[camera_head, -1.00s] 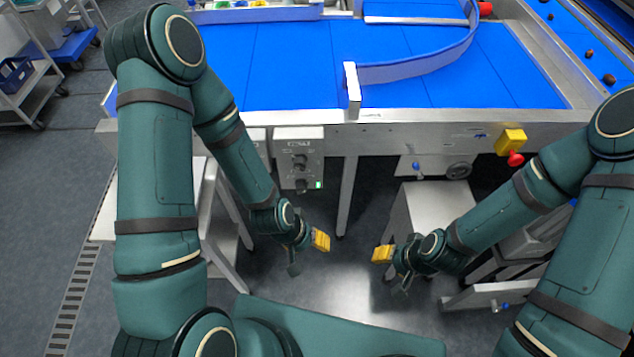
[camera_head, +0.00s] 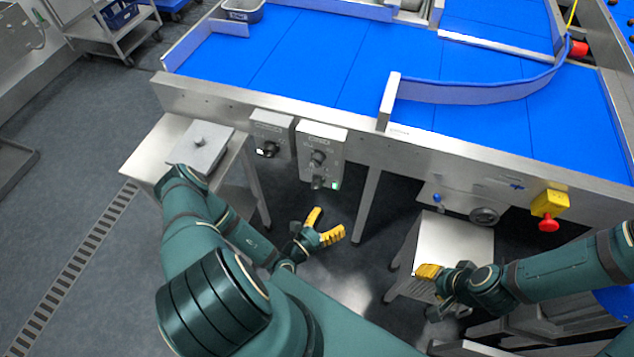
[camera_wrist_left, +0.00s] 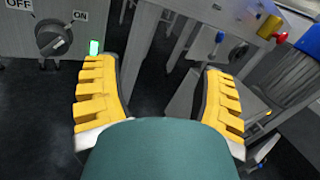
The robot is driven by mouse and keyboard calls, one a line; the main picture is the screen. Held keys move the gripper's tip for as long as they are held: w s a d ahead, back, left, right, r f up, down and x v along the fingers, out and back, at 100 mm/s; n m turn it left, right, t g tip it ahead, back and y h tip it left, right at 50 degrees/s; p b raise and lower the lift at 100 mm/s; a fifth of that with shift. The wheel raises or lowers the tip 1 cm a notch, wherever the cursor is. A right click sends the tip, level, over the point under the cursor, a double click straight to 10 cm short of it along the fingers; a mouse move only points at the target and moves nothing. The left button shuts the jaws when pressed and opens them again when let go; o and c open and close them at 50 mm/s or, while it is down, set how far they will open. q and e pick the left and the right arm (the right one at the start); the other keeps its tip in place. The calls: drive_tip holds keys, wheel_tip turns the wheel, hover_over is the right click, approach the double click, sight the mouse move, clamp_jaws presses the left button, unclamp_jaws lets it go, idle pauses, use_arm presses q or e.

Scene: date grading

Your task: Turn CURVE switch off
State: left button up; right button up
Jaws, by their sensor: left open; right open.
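A grey control box (camera_head: 321,146) with two dark knobs hangs under the conveyor's front edge; its label is too small to read, so I cannot confirm it is CURVE. Its lower knob (camera_head: 318,182) has a lit green lamp (camera_head: 335,185) beside it. In the left wrist view a dark rotary knob (camera_wrist_left: 54,38) sits between OFF and ON labels, apparently turned towards ON, with a green lamp (camera_wrist_left: 94,47) lit. My left gripper (camera_head: 329,222) is open and empty, below and apart from the box; its fingers also show in the wrist view (camera_wrist_left: 158,70). My right gripper (camera_head: 428,272) is open and empty.
A second control box (camera_head: 270,134) with a knob and a pale lamp is just left. A steel table (camera_head: 150,152) stands further left. Right are a red emergency button (camera_head: 548,224) on a yellow housing and a steel stand (camera_head: 455,243). The blue conveyor (camera_head: 300,50) lies above.

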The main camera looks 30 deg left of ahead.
sight(315, 188)
use_arm(q)
drive_tip(key=s+a+f+n+y, duration=0.2)
drive_tip(key=a+f+n+y, duration=0.25)
drive_tip(key=a+y, duration=0.45)
drive_tip(key=shift+n+g, duration=0.3)
drive_tip(key=shift+n, duration=0.05)
drive_tip(key=x, duration=0.4)
drive_tip(key=b+x, duration=0.1)
drive_tip(key=x, duration=0.8)
drive_tip(key=shift+w+d+r+b, duration=0.25)
drive_tip(key=shift+d+r+b, duration=0.05)
drive_tip(key=shift+d+r, duration=0.05)
drive_tip(key=c, duration=1.2)
